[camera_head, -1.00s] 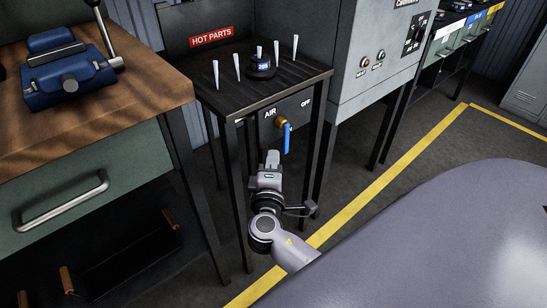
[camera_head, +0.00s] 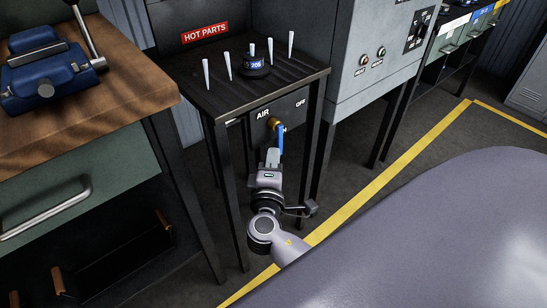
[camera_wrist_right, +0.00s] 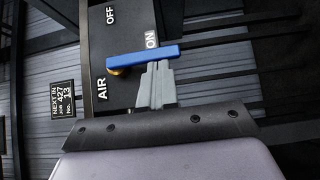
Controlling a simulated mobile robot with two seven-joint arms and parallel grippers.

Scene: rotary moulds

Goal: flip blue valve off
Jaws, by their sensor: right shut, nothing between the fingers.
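The blue valve handle (camera_head: 281,138) hangs down from a brass fitting (camera_head: 273,122) on the dark panel under the hot parts stand, between the AIR label and the OFF label. In the right wrist view the blue handle (camera_wrist_right: 145,56) lies across the picture beside the word ON. My right gripper (camera_head: 273,153) is shut and empty, its tips at the handle's lower part. In the right wrist view the shut fingers (camera_wrist_right: 157,68) reach the handle's edge; whether they touch it I cannot tell. My left gripper is not in view.
The stand's top (camera_head: 290,80) holds several pale cones and a dark round part. A wooden workbench (camera_head: 120,90) with a blue vise (camera_head: 45,75) stands left. A grey machine cabinet (camera_head: 375,75) stands right. Open floor lies beyond the yellow line.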

